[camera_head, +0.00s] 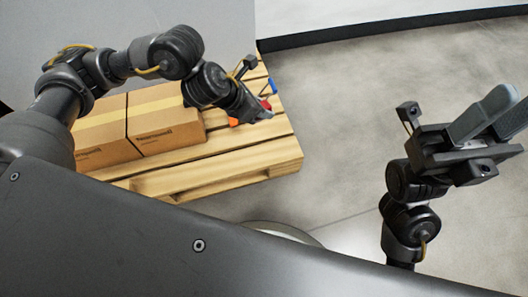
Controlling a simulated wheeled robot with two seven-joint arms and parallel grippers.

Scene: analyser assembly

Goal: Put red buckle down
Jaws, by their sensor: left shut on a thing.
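The red buckle (266,104) shows only as a small red patch beside the fingers of my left gripper (262,112), over the right part of the wooden pallet (285,150). My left gripper is shut on it, and the fingers and wrist hide most of it. I cannot tell whether the buckle touches the pallet. My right gripper (505,112) is raised at the right, over the floor. Its two fingers are apart with nothing between them.
Two cardboard boxes (165,130) stand side by side on the pallet, left of my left gripper. A small blue thing (272,87) and an orange thing (233,122) show close to that gripper. Bare pallet slats lie in front. The grey floor (350,110) at right is clear.

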